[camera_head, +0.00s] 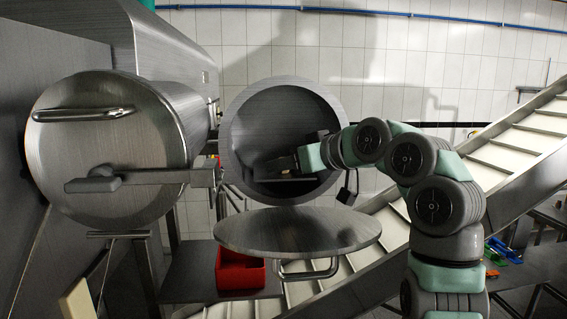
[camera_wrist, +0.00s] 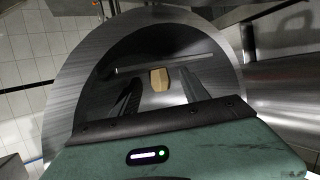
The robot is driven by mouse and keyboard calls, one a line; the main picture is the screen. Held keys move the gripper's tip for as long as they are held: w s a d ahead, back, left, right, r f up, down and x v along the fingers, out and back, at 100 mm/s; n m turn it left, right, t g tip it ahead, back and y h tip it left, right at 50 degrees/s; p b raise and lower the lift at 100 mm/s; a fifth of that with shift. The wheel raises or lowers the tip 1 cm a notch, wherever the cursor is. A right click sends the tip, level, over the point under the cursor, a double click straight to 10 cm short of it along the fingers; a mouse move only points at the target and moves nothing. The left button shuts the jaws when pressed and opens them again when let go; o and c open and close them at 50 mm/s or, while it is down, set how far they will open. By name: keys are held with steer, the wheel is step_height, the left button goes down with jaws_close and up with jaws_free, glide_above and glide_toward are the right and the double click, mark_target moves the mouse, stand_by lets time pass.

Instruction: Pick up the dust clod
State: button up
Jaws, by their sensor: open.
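A small tan lump, which looks like the dust clod (camera_wrist: 159,79), lies inside the dark round chamber (camera_wrist: 85,100). In the wrist view it shows beyond and between the two fingers of my gripper (camera_wrist: 160,82), with gaps on both sides. My gripper is open and reaches into the chamber. In the head view my gripper (camera_head: 282,166) is inside the mouth of the round steel chamber (camera_head: 232,130). The clod cannot be made out clearly there. I cannot tell how far the fingertips are from it.
The chamber's round lid (camera_head: 300,232) hangs open below the mouth. A closed steel drum (camera_head: 90,145) with handles stands at left. A red bin (camera_head: 240,270) sits below the lid. A sloped conveyor (camera_head: 530,140) runs behind my arm. The chamber wall surrounds my gripper closely.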

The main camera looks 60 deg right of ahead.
steer(key=shift+c, duration=0.5)
jaws_close()
steer(key=shift+r, duration=0.1)
